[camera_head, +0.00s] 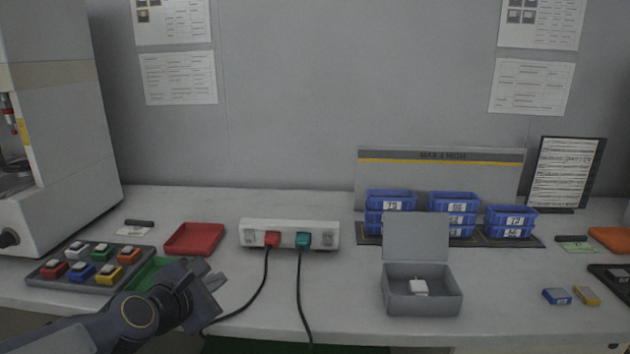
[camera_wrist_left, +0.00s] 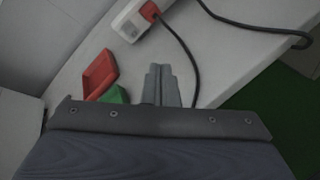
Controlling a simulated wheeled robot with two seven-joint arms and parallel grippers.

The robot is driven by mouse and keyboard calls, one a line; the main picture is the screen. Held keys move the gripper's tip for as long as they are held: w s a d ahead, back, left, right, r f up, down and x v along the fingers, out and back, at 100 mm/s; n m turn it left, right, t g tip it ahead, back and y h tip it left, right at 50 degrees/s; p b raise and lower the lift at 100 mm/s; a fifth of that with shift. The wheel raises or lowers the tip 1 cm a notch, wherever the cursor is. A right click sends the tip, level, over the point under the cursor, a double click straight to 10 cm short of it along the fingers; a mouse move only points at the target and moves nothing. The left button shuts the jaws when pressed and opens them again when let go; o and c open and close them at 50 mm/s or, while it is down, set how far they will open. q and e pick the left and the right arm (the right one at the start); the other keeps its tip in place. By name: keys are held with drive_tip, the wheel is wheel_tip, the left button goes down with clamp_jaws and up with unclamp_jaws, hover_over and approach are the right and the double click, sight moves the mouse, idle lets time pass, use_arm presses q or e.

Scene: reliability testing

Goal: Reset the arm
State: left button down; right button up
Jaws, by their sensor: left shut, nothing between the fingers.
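My left gripper (camera_head: 208,288) is at the lower left of the head view, over the front part of the table. Its fingers are together with nothing between them. In the left wrist view the closed fingers (camera_wrist_left: 161,84) point at the table, beside the black cable. The green tray (camera_head: 150,272) is just behind and left of the gripper, partly hidden by my arm. The red tray (camera_head: 194,239) lies farther back. My right gripper does not show in either view.
A white power strip (camera_head: 289,234) with red and teal plugs stands mid-table; its cables hang over the front edge. A button box (camera_head: 91,267) is left of my gripper. A grey open box (camera_head: 422,298) holds a white item. Blue bins (camera_head: 452,201) stand behind it.

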use_arm(q)
drive_tip(key=s+f+m+g, duration=0.2)
drive_tip(key=s+f+m, duration=0.2)
drive_tip(key=s+m, duration=0.45)
drive_tip(key=s+f+m+g, duration=0.3)
drive_tip(key=s+f+m, duration=0.1)
drive_tip(key=s+m, duration=0.4)
drive_tip(key=s+f+m+g, duration=0.2)
drive_tip(key=s+f+m, duration=0.3)
drive_tip(key=s, duration=0.5)
wheel_tip(320, 180, up, 26)
drive_tip(key=m+p, duration=0.1)
drive_tip(key=p, duration=2.3)
drive_tip(key=shift+s+a+r+g+p, duration=0.15)
drive_tip(key=shift+a+g+p, duration=0.15)
drive_tip(key=shift+a+p, duration=0.1)
drive_tip(key=shift+m, duration=0.25)
